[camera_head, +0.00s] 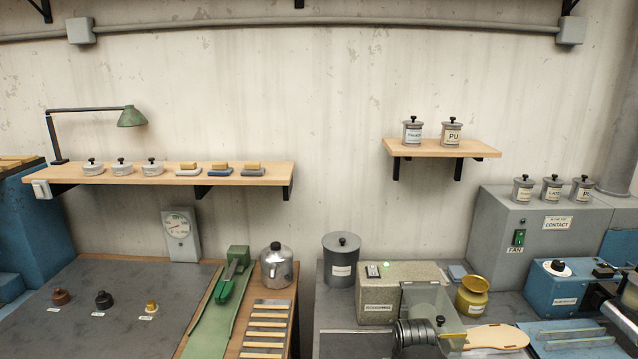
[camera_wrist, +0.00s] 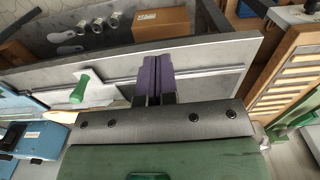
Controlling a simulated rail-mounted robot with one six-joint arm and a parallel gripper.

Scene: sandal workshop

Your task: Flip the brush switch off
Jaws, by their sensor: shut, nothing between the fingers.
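A beige speckled machine box (camera_head: 400,285) stands on the right bench in the head view, behind a grey ridged roller (camera_head: 415,333). The head view does not show the gripper, and I cannot make out the switch in the wrist view.
A clear guard (camera_head: 428,302), a brass pot (camera_head: 472,297) and a dark lidded canister (camera_head: 341,260) stand close to the box. A grey cabinet has a green fan switch (camera_head: 519,238). The wrist view shows a green handle (camera_wrist: 80,90) and a cardboard box (camera_wrist: 161,22).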

